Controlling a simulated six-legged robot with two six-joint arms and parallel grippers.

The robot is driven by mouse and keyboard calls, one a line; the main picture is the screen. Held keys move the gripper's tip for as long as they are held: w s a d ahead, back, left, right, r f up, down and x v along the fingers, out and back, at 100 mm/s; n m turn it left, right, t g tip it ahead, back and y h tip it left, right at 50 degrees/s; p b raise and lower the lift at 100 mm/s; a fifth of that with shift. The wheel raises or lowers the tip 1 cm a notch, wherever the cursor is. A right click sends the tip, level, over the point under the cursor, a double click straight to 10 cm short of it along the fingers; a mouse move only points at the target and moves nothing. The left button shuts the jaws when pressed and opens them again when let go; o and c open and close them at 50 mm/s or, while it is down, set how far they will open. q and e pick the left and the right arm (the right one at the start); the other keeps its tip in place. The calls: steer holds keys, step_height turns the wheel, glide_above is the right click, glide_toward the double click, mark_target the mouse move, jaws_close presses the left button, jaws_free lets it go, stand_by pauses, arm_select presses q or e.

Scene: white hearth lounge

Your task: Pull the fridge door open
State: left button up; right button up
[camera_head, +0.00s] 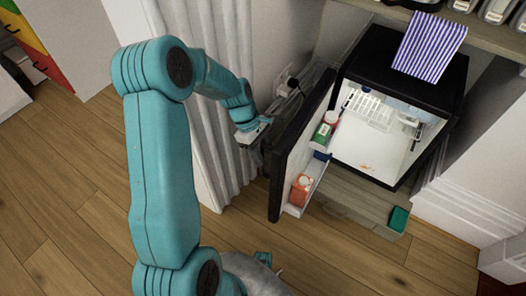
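The small black fridge (456,82) stands at the right, its white lit interior showing. Its door (283,178) is swung wide open to the left, with bottles on its inner shelves. My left arm reaches in from the left, and my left gripper (254,138) is at the outer side of the door, near its back part. The fingers are small and partly hidden, so I cannot tell whether they are open or touch the door. My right gripper does not show.
A striped cloth (430,46) hangs over the fridge top from a wooden shelf (485,35). A white curtain (215,100) hangs left of the door. A green item (398,219) lies before the fridge. Wooden floor (70,200) is clear at the left.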

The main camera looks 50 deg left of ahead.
arm_select(q)
steer(key=p+v, duration=0.2)
steer(key=v, duration=0.5)
steer(key=shift+r+p, duration=0.25)
steer(key=shift+p, duration=0.05)
steer(key=shift+a, duration=0.15)
